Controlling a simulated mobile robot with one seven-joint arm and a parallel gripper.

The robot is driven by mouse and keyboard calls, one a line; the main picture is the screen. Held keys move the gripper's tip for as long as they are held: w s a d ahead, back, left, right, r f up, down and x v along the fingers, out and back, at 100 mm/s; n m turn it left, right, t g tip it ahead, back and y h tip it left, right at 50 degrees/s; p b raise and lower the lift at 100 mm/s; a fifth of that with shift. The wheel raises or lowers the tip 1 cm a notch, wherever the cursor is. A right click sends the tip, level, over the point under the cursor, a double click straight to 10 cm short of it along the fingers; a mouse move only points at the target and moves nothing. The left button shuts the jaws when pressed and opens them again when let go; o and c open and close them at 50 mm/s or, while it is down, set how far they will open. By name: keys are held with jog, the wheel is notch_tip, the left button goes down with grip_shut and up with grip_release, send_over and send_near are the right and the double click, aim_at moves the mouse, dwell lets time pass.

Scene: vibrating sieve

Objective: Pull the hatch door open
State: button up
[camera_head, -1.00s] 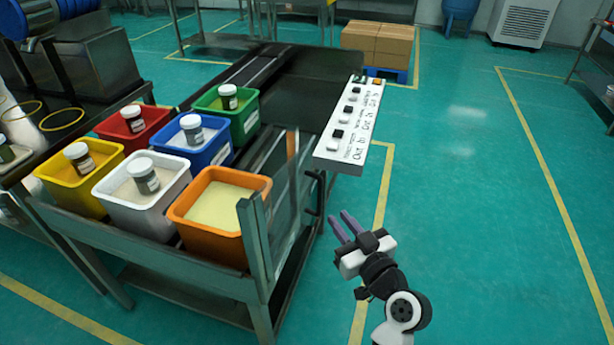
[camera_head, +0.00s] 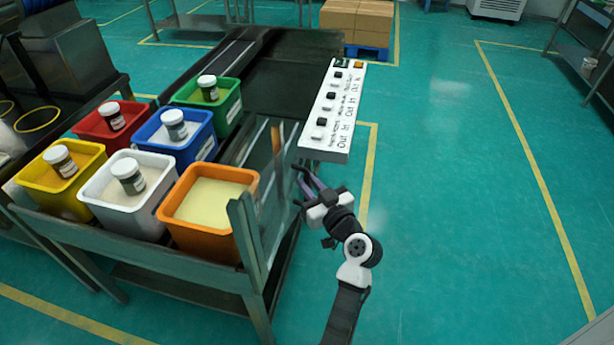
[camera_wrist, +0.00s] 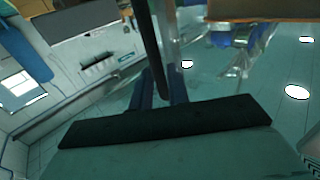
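The hatch door (camera_head: 268,200) looks like a clear panel on the right side of the metal bench, between the orange tub and the white control panel. My gripper (camera_head: 303,175) is at the door's right edge, where its dark handle is mostly hidden by the fingers in the head view. In the wrist view, the dark handle bar (camera_wrist: 151,45) runs down between the two fingertips of my gripper (camera_wrist: 160,88). The fingers are apart, on either side of the bar. I cannot tell whether they touch it. The door looks closed.
The white control panel (camera_head: 332,115) juts out just above and behind my gripper. An orange tub (camera_head: 208,238) and several other coloured tubs stand on the bench to the left. The green floor (camera_head: 460,230) to the right is clear.

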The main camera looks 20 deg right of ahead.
jog(key=shift+w+a, duration=0.15)
jog(key=shift+w, duration=0.6)
grip_shut()
jog(key=shift+s, duration=0.15)
